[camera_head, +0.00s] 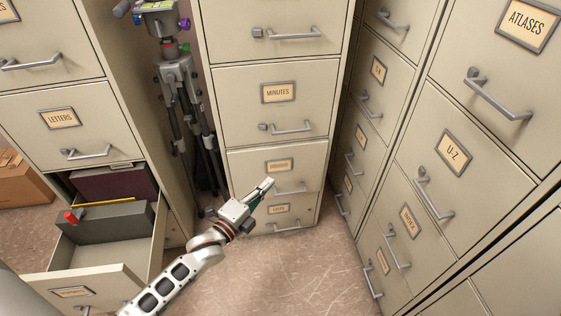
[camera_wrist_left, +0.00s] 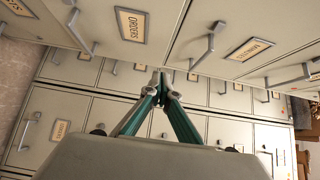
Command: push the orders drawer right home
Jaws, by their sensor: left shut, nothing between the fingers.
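The orders drawer (camera_head: 250,167) is in the middle cabinet, below the minutes drawer; its label is small in the head view but reads ORDERS in the wrist view (camera_wrist_left: 131,24). Its bar handle (camera_head: 290,189) shows beside my fingers, and also in the wrist view (camera_wrist_left: 80,32). I cannot tell for sure how far its front stands out. My left gripper (camera_head: 269,184) is shut and empty, its tips in front of the orders front, left of the handle. In the wrist view the closed fingertips (camera_wrist_left: 163,74) show near the drawer fronts; contact is unclear. My right gripper is not in view.
The minutes drawer (camera_head: 237,95) sits above. At lower left an open drawer (camera_head: 100,282) holds dark files and juts into the aisle. A tripod (camera_head: 182,95) stands between the cabinets. More cabinets (camera_head: 480,150) line the right. Floor (camera_head: 285,275) in front is clear.

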